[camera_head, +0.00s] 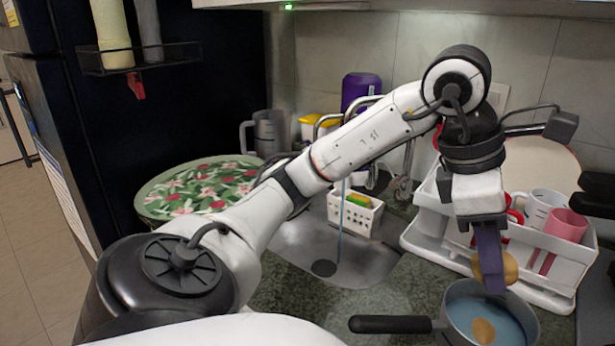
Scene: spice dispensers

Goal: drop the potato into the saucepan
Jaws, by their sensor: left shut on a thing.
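My left gripper (489,270) points down at the right of the head view, its purple fingers shut on a tan potato (510,268). The fingers cover part of the potato. The grey saucepan (531,322) with a blue inside stands on the counter just below, at the bottom right. The potato is held over the pan's far part and looks apart from it. A tan oval patch (484,331) shows inside the pan; I cannot tell whether it is another piece or a reflection. The black pan handle (391,325) points left. My right gripper is not in view.
A white dish rack (430,243) with cups (566,225) stands right behind the pan. A floral round tray (160,186) is at the left. Green counter (290,298) is bare left of the pan handle.

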